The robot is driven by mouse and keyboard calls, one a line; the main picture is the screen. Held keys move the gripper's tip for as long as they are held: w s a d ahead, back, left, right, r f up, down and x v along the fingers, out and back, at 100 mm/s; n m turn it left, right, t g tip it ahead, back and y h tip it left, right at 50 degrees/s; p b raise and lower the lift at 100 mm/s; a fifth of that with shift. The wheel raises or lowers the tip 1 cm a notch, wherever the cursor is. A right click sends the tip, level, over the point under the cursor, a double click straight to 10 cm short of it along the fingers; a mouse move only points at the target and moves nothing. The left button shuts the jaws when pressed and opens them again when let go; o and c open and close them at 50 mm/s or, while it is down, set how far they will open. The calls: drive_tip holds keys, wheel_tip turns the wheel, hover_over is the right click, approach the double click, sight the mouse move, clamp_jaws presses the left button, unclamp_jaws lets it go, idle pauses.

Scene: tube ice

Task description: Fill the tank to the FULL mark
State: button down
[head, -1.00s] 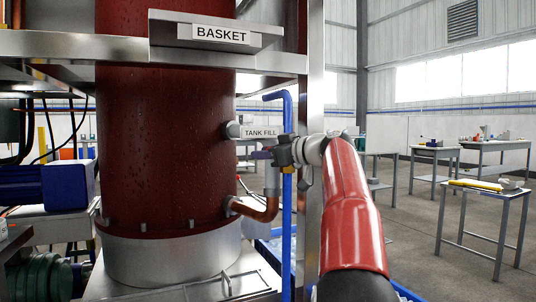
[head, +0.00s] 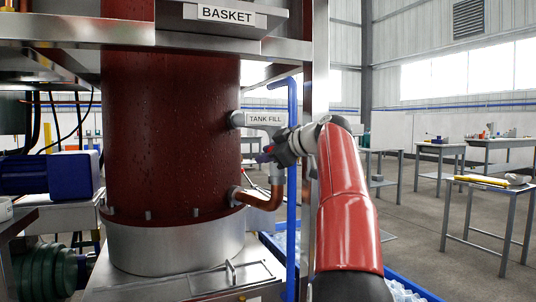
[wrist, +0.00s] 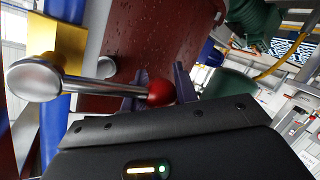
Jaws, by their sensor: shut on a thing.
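The dark red tank (head: 170,140) stands upright on a grey metal base in the head view. The TANK FILL label (head: 265,119) sits on its right side, above a copper elbow pipe (head: 266,199). My gripper (head: 264,155) is just below that label. In the wrist view, my gripper (wrist: 157,88) has its purple fingers on either side of a red ball knob (wrist: 161,92) and is shut on it. The knob is at the end of a silver lever (wrist: 110,89), beside a brass-coloured block (wrist: 63,48) and blue pipe (wrist: 58,115). No FULL mark or water level is visible.
A vertical blue pipe (head: 291,190) and a steel post (head: 306,100) stand close beside my gripper. The BASKET label (head: 225,14) is on a ledge above. A blue motor (head: 72,176) is at left. Tables stand at right with open floor between them.

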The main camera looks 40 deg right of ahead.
drive_tip(key=shift+d+f, duration=0.15)
drive_tip(key=shift+f, duration=0.4)
drive_tip(key=c, duration=1.1)
unclamp_jaws()
drive_tip(key=shift+r, duration=0.15)
drive_tip(key=v, duration=0.7)
drive_tip(key=shift+s+r+b, duration=0.2)
drive_tip(key=shift+s+b, duration=0.15)
drive_tip(key=shift+s, duration=0.05)
